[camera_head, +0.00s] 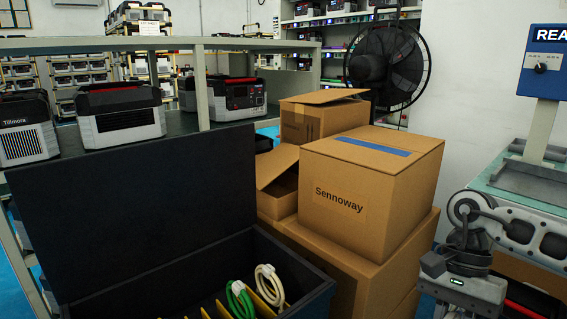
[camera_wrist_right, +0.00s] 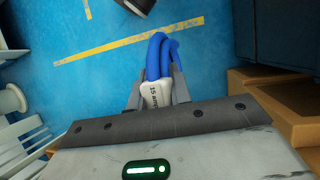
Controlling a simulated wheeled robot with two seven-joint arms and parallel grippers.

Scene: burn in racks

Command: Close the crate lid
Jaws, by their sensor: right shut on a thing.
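The dark crate (camera_head: 312,278) stands at the lower middle of the head view. Its black lid (camera_head: 150,205) stands open, upright at the back. Inside the crate are a green coiled cable (camera_head: 239,299) and a cream coiled cable (camera_head: 270,287) between yellow dividers. My right gripper (camera_wrist_right: 157,88) is shut on a blue coiled cable (camera_wrist_right: 160,55) with a white "15 amp" piece, held above the blue floor. In the head view my right arm is at the far right, beside the boxes and away from the crate; its fingers are hidden there. My left gripper is not in view.
Stacked cardboard boxes, with the "Sennoway" box (camera_head: 370,190) on top, stand right of the crate. A shelf (camera_head: 200,45) with power units is behind the lid. A black fan (camera_head: 388,62) stands behind the boxes. A bench (camera_head: 530,185) is at right.

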